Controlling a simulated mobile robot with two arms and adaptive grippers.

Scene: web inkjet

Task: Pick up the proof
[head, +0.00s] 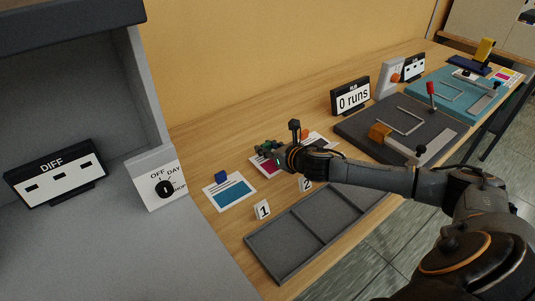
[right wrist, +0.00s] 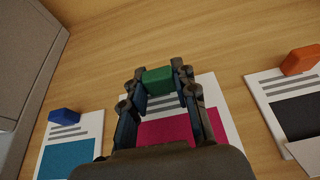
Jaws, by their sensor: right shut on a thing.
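Printed proofs lie side by side on the wooden table, each with a coloured block at its top edge. The magenta proof (right wrist: 180,132) is in the middle, and a corner of it shows in the head view (head: 262,168). My right gripper (right wrist: 158,80) is over it, shut on its green block (right wrist: 158,82). In the head view my right gripper (head: 269,148) hides much of this proof. The blue-printed proof (head: 229,191) with a blue block (head: 221,176) lies to the left. A dark-printed proof (right wrist: 296,115) with an orange block (right wrist: 299,60) lies to the right. My left gripper is not in view.
A grey tray (head: 283,237) with compartments lies at the front edge, behind it number cards 1 (head: 262,210) and 2 (head: 306,184). A dial box (head: 157,180) and DIFF sign (head: 55,174) stand left. A "0 runs" display (head: 351,97) and dark press board (head: 375,132) stand right.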

